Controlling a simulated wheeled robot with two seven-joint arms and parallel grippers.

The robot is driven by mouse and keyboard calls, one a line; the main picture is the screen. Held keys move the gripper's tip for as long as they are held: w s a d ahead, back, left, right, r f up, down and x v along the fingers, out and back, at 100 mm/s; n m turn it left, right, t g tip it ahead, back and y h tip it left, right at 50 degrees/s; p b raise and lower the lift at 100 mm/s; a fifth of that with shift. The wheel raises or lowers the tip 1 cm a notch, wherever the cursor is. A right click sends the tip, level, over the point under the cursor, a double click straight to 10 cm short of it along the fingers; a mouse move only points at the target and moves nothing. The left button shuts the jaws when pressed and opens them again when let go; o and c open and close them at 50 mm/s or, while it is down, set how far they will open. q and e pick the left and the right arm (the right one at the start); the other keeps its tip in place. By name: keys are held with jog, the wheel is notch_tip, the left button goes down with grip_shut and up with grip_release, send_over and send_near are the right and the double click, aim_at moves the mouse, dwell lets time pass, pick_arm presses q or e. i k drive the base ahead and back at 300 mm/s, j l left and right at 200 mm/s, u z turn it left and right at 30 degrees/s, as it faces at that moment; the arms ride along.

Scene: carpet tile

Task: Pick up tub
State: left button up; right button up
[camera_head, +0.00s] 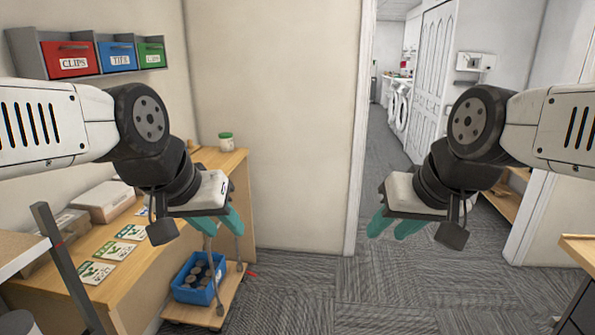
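A small white tub with a green lid (226,143) stands upright near the far end of the wooden bench (151,262) on the left. My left gripper (221,223) hangs in front of the bench's right side, nearer to me than the tub and lower in the picture. Its teal fingers are apart with nothing seen between them. My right gripper (393,226) is over the carpet right of centre, far from the tub. Its teal fingers are also apart and look empty. The tub is fully in view.
Green-printed cards (114,251) and a pale box (104,201) lie on the bench. Red, blue and green bins (117,57) hang on the wall. Carpet (330,290) is clear; a doorway opens right.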

aim_at(226, 139)
jog(key=i+z, duration=0.3)
jog(key=i, duration=1.6)
jog(key=i+u, duration=0.25)
jog(key=i, duration=0.2)
jog(key=i+l+u, duration=0.25)
jog(key=i, duration=0.2)
jog(key=i+j+u, duration=0.1)
jog(key=u, duration=0.3)
jog(key=i+u, duration=0.25)
jog(key=u, duration=0.15)
jog(key=i+u, duration=0.2)
jog(key=u, duration=0.2)
jog(key=i+l+u, duration=0.15)
jog(key=u, duration=0.2)
jog(key=i+u, duration=0.4)
jog(key=k+l, duration=0.05)
jog(key=k, duration=0.05)
